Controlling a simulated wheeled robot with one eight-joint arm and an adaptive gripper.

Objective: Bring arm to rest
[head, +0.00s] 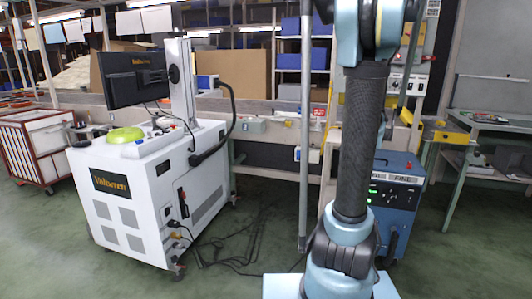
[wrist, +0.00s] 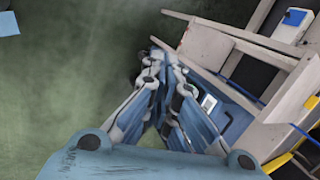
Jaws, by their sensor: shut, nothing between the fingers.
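My gripper (wrist: 162,65) shows in the wrist view with its two fingers closed together and nothing between them. It hangs over the green floor, and its tips appear close to a pale wooden frame in the picture; I cannot tell the gap. In the head view my arm stands upright at the right of centre, with its blue joints and dark link. The gripper itself is outside the head view.
A blue machine box (head: 397,192) stands behind my arm. A red-framed cart (head: 38,145) is at the far left. Cables (head: 245,240) lie on the floor.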

